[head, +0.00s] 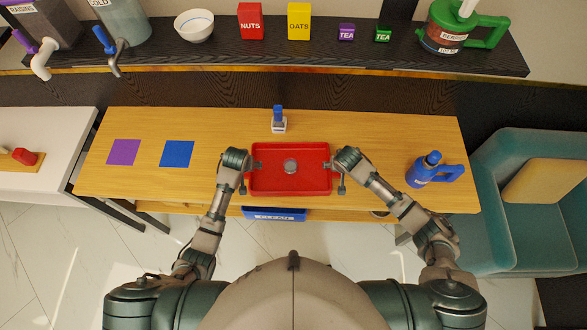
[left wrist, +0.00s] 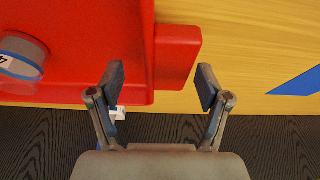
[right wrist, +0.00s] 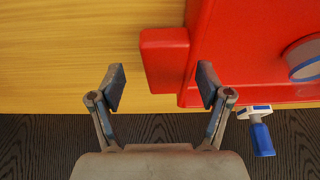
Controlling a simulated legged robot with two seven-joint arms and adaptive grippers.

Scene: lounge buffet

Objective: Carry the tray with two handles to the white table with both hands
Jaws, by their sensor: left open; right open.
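The red tray (head: 265,183) lies on the wooden counter, with a small round greyish item (head: 291,166) in its middle. My left gripper (head: 243,176) is at the tray's left end. In the left wrist view its open fingers (left wrist: 160,88) stand on either side of the line of a red handle (left wrist: 178,55). My right gripper (head: 336,176) is at the right end. In the right wrist view its open fingers (right wrist: 160,88) are spread around the other red handle (right wrist: 164,58). I cannot tell how deep the handles sit between the fingers. The white table (head: 45,128) is at the far left.
A purple square (head: 124,152) and a blue square (head: 177,153) lie to the left. A blue jug (head: 432,172) stands at the right. A red object on a board (head: 14,167) occupies part of the white table.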

